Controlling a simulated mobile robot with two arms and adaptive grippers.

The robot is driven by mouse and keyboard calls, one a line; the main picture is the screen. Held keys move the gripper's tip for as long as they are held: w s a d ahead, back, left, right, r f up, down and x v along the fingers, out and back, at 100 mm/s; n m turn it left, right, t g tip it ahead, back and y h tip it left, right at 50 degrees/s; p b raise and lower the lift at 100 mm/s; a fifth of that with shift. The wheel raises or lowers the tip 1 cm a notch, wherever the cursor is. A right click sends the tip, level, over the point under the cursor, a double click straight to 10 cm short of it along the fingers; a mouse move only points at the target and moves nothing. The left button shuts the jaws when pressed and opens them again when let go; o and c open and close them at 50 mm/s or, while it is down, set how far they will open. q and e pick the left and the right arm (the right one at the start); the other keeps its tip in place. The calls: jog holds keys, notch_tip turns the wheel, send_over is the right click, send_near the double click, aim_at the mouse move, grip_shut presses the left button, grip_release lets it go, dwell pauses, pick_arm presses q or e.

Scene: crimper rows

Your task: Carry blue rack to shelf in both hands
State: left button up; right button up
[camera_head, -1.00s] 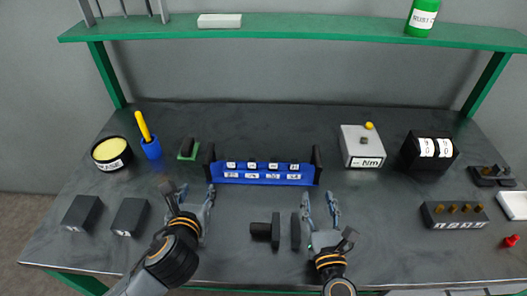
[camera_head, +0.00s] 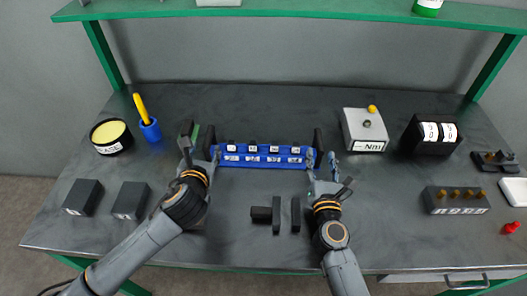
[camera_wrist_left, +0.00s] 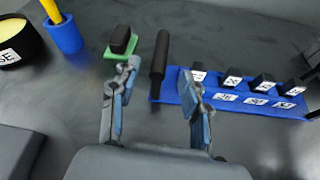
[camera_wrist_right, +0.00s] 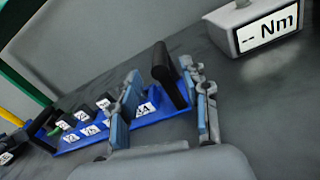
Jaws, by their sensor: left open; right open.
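The blue rack (camera_head: 262,160) lies on the dark table, with several labelled black blocks in a row and a black upright handle at each end. The left handle (camera_wrist_left: 160,56) shows between the fingers of my open left gripper (camera_wrist_left: 158,100), slightly beyond the tips. The right handle (camera_wrist_right: 170,75) shows between the fingers of my open right gripper (camera_wrist_right: 165,100). Neither gripper visibly clamps its handle. In the head view, my left gripper (camera_head: 200,150) is at the rack's left end and my right gripper (camera_head: 322,168) at its right end. The green shelf (camera_head: 300,12) runs across the back, above the table.
A torque box (camera_head: 365,130) and a black counter box (camera_head: 430,135) stand right of the rack. A grease tin (camera_head: 111,137) and a blue cup (camera_head: 150,130) stand left. Black blocks (camera_head: 276,215) lie in front. A white box (camera_head: 218,2) and a green can (camera_head: 428,7) stand on the shelf.

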aim_at(207, 140)
pick_arm(q)
jog(key=x, duration=0.7)
pick_arm(e)
jog(key=w, duration=0.7)
jog(key=shift+d, duration=0.15)
pick_arm(q)
jog(key=shift+c, duration=0.4)
pick_arm(e)
jog(key=shift+c, duration=0.4)
pick_arm(q)
grip_shut()
pick_arm(e)
grip_shut()
pick_arm(q)
jog(key=shift+r, duration=0.25)
pick_arm(e)
jog(key=shift+r, duration=0.2)
pick_arm(q)
jog(key=shift+w, duration=0.1)
pick_arm(e)
jog(key=shift+w, duration=0.1)
